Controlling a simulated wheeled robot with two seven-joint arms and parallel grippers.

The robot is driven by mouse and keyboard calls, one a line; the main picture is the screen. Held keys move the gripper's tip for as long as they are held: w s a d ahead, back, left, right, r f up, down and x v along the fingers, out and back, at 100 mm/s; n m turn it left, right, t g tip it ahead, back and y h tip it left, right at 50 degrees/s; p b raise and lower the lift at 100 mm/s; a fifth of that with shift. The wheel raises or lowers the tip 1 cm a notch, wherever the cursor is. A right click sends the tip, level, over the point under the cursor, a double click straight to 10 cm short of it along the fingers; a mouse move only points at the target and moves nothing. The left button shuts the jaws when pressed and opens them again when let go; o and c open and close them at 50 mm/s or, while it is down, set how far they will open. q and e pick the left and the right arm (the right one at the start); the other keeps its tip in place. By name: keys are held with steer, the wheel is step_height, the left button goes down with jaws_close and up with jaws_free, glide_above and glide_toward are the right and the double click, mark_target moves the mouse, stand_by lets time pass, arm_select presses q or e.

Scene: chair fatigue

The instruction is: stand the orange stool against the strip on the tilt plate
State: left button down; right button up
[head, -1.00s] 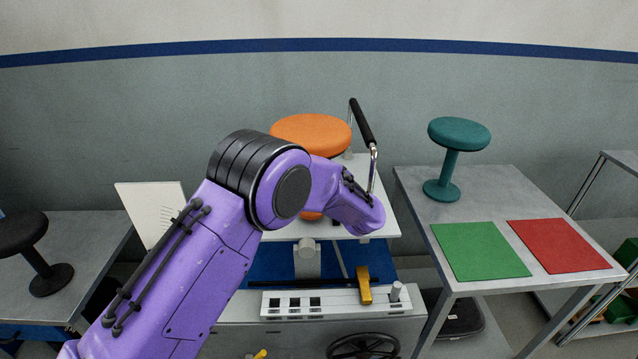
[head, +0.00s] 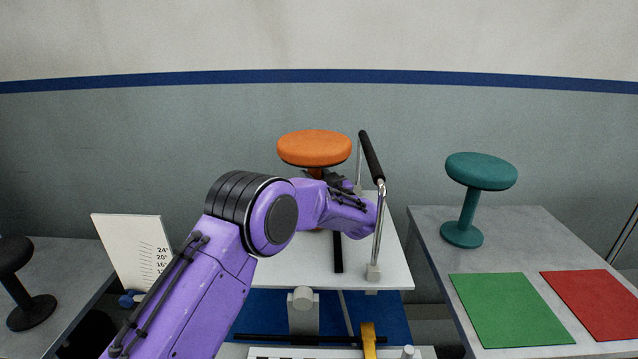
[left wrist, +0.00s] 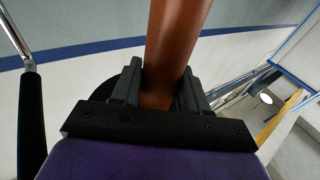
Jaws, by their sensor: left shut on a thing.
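The orange stool (head: 314,148) is upright at the back of the white tilt plate (head: 285,268). My left gripper (head: 338,182) is shut on its stem, just below the seat. In the left wrist view the orange-brown stem (left wrist: 175,45) passes between the two black fingers (left wrist: 160,88). My arm hides most of the stem and nearly all of the base, so I cannot tell whether the base touches the plate. A black strip (head: 338,253) lies on the plate in front of the stool, partly behind my arm. My right gripper is out of view.
A metal bar with a black grip (head: 371,157) rises along the plate's right side, close to my left wrist. A teal stool (head: 477,185), a green mat (head: 510,308) and a red mat (head: 595,302) are on the right table. A black stool (head: 25,285) and white scale board (head: 133,250) are left.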

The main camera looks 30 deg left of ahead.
arm_select(q)
steer(key=shift+s+f, duration=0.3)
steer(key=shift+s, duration=0.05)
steer(key=c, duration=0.7)
jaws_free()
steer(key=shift+f, duration=0.25)
steer(key=shift+o, duration=0.7)
steer(key=shift+s+d+r, duration=0.15)
steer(key=shift+r, duration=0.05)
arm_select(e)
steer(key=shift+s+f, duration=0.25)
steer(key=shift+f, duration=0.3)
arm_select(q)
steer(key=b+v, duration=0.2)
steer(key=v, duration=1)
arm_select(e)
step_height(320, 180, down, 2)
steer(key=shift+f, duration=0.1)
